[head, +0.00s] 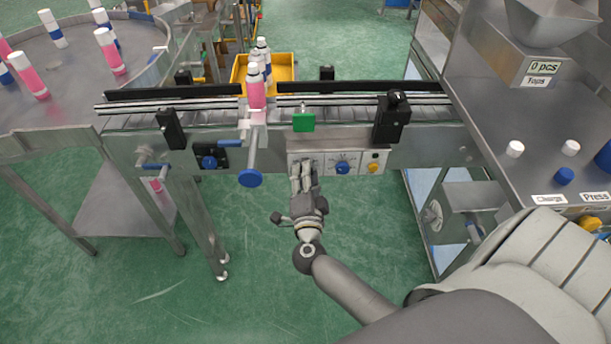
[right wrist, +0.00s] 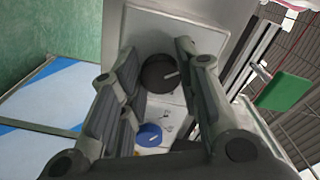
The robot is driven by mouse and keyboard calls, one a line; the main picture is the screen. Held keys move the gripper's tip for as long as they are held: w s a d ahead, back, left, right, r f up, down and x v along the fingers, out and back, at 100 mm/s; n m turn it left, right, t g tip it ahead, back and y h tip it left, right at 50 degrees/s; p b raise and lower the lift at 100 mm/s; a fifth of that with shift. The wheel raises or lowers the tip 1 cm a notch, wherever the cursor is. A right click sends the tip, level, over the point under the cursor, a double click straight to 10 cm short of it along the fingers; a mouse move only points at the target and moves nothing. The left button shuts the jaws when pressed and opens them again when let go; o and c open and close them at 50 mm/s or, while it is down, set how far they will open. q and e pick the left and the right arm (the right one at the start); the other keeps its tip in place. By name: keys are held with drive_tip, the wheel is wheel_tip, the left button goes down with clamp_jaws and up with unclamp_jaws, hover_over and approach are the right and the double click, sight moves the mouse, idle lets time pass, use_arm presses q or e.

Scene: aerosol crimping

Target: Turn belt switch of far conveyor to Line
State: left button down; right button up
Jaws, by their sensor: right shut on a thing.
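The conveyor (head: 430,150) runs across the head view with a pale control panel (head: 326,156) on its front. The right wrist view shows a black knob (right wrist: 160,73) with a white pointer mark on this panel. My right gripper (head: 304,168) is at the left part of the panel, its fingers (right wrist: 163,68) shut on both sides of the black knob. In the head view the gripper hides that knob. A blue knob (head: 342,168) sits beside it; it also shows in the right wrist view (right wrist: 149,135). My left gripper is not in view.
A blue-ended crank handle (head: 250,178) sticks out left of the panel. A green plate (head: 304,122) stands above it. A pink bottle (head: 256,95) stands at the belt. A steel table (head: 520,120) with caps is at right, a round table (head: 80,75) with bottles at left.

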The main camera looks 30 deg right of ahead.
drive_tip(key=shift+m+b, duration=0.55)
drive_tip(key=shift+m, duration=3.15)
drive_tip(key=o, duration=1)
drive_tip(key=shift+r, duration=0.1)
drive_tip(key=v, duration=1.2)
drive_tip(key=shift+s, duration=0.1)
